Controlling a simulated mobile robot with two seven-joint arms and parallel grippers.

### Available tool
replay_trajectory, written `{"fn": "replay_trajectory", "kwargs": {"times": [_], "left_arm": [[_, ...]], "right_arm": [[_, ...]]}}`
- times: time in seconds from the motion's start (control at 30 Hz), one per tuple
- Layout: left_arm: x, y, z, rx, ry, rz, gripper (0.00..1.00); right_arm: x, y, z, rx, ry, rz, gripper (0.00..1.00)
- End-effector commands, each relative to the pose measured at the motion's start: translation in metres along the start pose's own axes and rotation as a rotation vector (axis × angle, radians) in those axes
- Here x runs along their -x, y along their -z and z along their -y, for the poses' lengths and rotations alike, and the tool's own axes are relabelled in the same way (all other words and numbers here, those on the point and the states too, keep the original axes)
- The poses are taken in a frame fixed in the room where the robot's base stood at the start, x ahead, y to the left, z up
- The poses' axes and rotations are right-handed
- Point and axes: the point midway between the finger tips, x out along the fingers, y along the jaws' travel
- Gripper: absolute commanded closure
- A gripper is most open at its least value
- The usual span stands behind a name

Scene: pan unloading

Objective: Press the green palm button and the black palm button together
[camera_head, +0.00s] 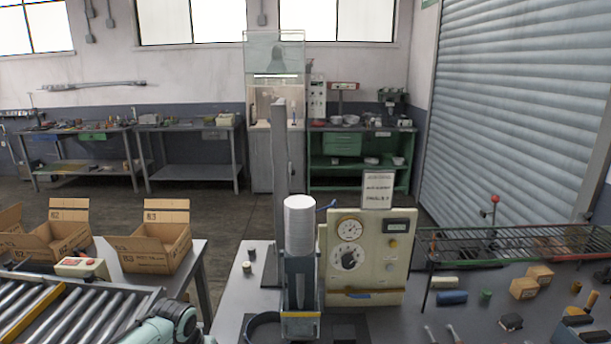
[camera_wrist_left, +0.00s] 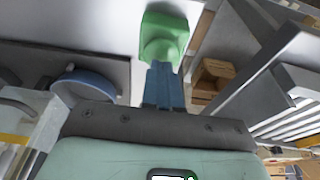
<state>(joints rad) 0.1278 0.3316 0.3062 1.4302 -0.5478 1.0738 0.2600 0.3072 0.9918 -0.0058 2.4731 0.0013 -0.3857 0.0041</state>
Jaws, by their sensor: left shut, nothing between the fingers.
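The green palm button (camera_wrist_left: 164,38) shows in the left wrist view, with a rounded knob on a squarish green body. My left gripper (camera_wrist_left: 163,72) is shut and empty, its blue fingertips right at the knob's edge. I cannot tell whether they touch it. In the head view my left arm shows only as a teal part at the bottom edge, its fingers out of sight. I cannot make out the green palm button there, nor the black palm button in either view. My right gripper is not in view.
A press-like column with a white cylinder (camera_head: 299,225) stands mid-table beside a cream dial panel (camera_head: 367,252). A roller conveyor (camera_head: 80,312) and open cardboard boxes (camera_head: 158,247) are at left. A wire rack (camera_head: 510,243) and small loose items are at right.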

Motion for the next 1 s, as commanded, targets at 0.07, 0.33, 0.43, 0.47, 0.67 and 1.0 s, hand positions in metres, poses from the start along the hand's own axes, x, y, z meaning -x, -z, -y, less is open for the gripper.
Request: {"fn": "replay_trajectory", "kwargs": {"times": [0.07, 0.33, 0.43, 0.47, 0.67, 1.0], "left_arm": [[-0.0026, -0.0009, -0.0002, 0.0, 0.0, 0.001, 1.0], [-0.008, -0.0023, -0.0002, 0.0, 0.0, 0.001, 1.0], [-0.0094, -0.0026, -0.0002, -0.001, 0.0, 0.001, 1.0], [-0.009, -0.0025, -0.0002, -0.001, 0.0, 0.001, 1.0], [-0.0069, -0.0018, -0.0003, -0.001, 0.0, 0.001, 1.0], [-0.0034, -0.001, -0.0003, -0.001, 0.0, 0.001, 1.0]], "right_arm": [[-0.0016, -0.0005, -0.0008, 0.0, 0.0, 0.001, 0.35], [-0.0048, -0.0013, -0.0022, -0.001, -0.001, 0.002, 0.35], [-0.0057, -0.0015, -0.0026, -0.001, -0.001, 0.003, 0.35], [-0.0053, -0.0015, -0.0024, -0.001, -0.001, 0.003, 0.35], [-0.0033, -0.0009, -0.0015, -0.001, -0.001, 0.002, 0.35], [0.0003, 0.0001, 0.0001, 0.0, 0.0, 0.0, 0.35]]}}
